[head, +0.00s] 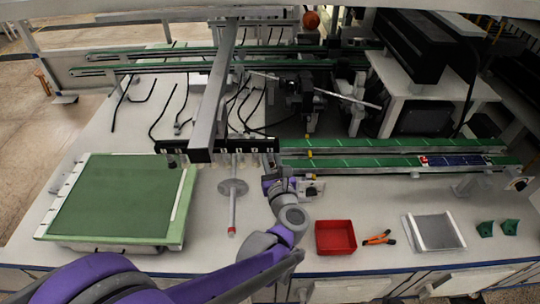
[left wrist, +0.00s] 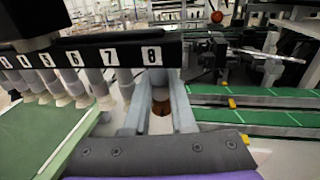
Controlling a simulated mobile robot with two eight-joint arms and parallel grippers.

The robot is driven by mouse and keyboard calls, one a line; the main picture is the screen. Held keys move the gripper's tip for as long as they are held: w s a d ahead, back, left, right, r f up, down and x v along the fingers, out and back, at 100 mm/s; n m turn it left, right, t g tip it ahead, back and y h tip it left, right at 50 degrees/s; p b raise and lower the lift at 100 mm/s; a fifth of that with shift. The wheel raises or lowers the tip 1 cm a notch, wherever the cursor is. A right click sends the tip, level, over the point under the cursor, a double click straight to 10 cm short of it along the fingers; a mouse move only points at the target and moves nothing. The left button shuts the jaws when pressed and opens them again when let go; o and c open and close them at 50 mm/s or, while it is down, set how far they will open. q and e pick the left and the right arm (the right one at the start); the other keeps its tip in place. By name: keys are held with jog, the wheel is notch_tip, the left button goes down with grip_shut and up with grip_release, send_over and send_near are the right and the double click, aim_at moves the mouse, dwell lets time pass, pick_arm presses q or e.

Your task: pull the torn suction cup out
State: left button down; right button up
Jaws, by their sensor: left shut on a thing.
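The black suction bar (head: 205,150) hangs at the end of a grey gantry beam. In the left wrist view the bar (left wrist: 105,56) carries number labels, with 6, 7 and 8 clearest, and a row of pale suction cups (left wrist: 82,98) below. My left gripper (head: 278,180) is at the right end of the bar, and its fingers (left wrist: 158,112) are under label 8. They are shut on a brownish suction cup (left wrist: 160,106), partly hidden between them. I cannot see a tear or whether the cup is still seated. My right gripper is not in view.
A red tray (head: 335,237), orange-handled pliers (head: 379,238), a grey plate (head: 434,232) and green brackets (head: 498,228) lie right of my arm. A green panel (head: 118,196) lies left. A round-based stand (head: 233,187) is close to my gripper; green rails (head: 385,161) run right.

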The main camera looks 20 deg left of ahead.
pick_arm(q)
jog(key=shift+f+b, duration=1.25)
jog(key=shift+f, duration=0.6)
dwell(0.3)
notch_tip(320, 180, down, 3)
jog(key=shift+f+b, duration=0.1)
jog(key=shift+b, duration=1)
